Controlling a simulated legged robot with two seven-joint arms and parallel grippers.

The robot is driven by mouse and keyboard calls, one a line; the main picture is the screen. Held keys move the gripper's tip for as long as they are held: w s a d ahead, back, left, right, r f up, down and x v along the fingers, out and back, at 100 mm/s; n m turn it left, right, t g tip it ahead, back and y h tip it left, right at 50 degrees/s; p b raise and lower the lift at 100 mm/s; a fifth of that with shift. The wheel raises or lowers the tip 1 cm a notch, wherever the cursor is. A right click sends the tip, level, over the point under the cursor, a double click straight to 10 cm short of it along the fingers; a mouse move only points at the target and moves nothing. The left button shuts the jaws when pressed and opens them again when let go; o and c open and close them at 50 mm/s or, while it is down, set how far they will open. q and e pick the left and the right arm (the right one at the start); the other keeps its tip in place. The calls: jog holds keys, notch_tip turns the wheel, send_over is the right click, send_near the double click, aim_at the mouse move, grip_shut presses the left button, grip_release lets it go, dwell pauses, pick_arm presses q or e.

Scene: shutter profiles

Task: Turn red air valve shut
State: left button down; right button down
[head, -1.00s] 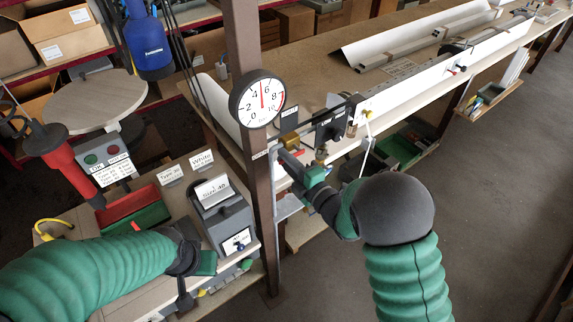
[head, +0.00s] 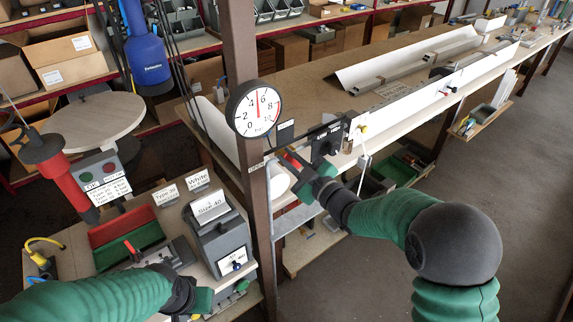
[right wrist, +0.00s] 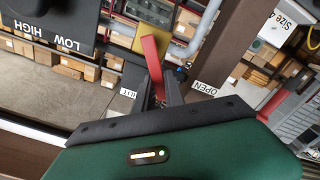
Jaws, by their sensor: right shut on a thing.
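The red air valve handle (right wrist: 152,68) stands up between my right gripper's fingers in the right wrist view. A small part of the red handle (head: 291,160) shows in the head view, just right of the brown post. My right gripper (right wrist: 166,95) is shut on the handle; it also shows in the head view (head: 303,174). A label reading OPEN (right wrist: 204,88) lies to the right of the fingers and a partly hidden label ending in "HUT" (right wrist: 128,93) to the left. My left gripper (head: 203,299) is low at the left, its fingers unclear.
A round pressure gauge (head: 255,108) is on the brown post (head: 240,45), its red needle near upright. A dark box marked LOW and HIGH (right wrist: 50,25) is close to my right gripper. A grey Size 40 machine (head: 221,240) stands left of the post.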

jog(key=m, duration=0.1)
jog(key=d+m, duration=0.1)
jog(key=shift+w+r+m, duration=0.3)
jog(key=shift+w+m, duration=0.05)
jog(key=shift+m, duration=0.05)
jog(key=shift+w+d+r+m+p, duration=0.1)
jog(key=shift+w+d+m+p, duration=0.15)
jog(key=shift+m, duration=0.45)
jog(key=shift+w+d+r+m+p, duration=0.15)
jog(key=shift+d+m+p, duration=0.1)
jog(key=shift+m, duration=0.45)
jog(key=shift+w+d+m+p, duration=0.15)
jog(key=shift+w+d+m, duration=0.1)
jog(key=shift+m, duration=0.45)
jog(key=c, duration=1.6)
grip_release()
jog(key=shift+c, duration=0.2)
jog(key=shift+o, duration=1.2)
jog(key=shift+w+f, duration=0.15)
